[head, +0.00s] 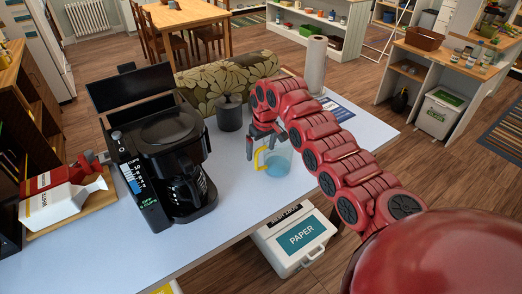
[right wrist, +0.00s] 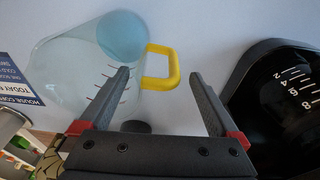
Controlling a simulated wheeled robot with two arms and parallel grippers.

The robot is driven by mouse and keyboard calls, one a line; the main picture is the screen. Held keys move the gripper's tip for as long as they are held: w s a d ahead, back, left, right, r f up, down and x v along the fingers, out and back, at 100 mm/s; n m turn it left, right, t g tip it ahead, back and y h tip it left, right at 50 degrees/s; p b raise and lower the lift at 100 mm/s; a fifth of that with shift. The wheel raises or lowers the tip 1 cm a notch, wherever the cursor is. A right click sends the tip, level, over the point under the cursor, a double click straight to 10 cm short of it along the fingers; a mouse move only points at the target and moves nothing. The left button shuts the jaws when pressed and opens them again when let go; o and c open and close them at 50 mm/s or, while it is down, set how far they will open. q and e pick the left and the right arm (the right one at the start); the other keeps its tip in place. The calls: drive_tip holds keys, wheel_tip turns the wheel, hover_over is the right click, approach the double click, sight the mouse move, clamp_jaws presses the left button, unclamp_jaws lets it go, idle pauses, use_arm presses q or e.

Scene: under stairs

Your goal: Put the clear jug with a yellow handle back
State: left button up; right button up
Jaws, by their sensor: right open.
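The clear jug with a yellow handle (head: 279,163) stands on the pale table, right of the coffee maker; its base looks blue. My right gripper (head: 261,145) is at the jug's handle side, jaws open. In the right wrist view the yellow handle (right wrist: 174,70) shows beyond and between the two open fingers (right wrist: 165,88), with the jug's clear body (right wrist: 72,75) on the left, partly behind one finger. I cannot tell whether a finger touches the jug.
A black coffee maker (head: 168,135) with a glass carafe stands left of the jug. A dark grey canister (head: 229,114), a paper roll (head: 315,65) and a blue card (head: 338,108) are farther back. The carton (head: 62,203) is on a wooden board at left. The front table strip is clear.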

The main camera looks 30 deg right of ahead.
wheel_tip(320, 180, up, 11)
drive_tip(key=s+b, duration=0.2)
drive_tip(key=shift+r+b, duration=0.15)
drive_tip(key=shift+b, duration=0.2)
drive_tip(key=shift+a, duration=0.1)
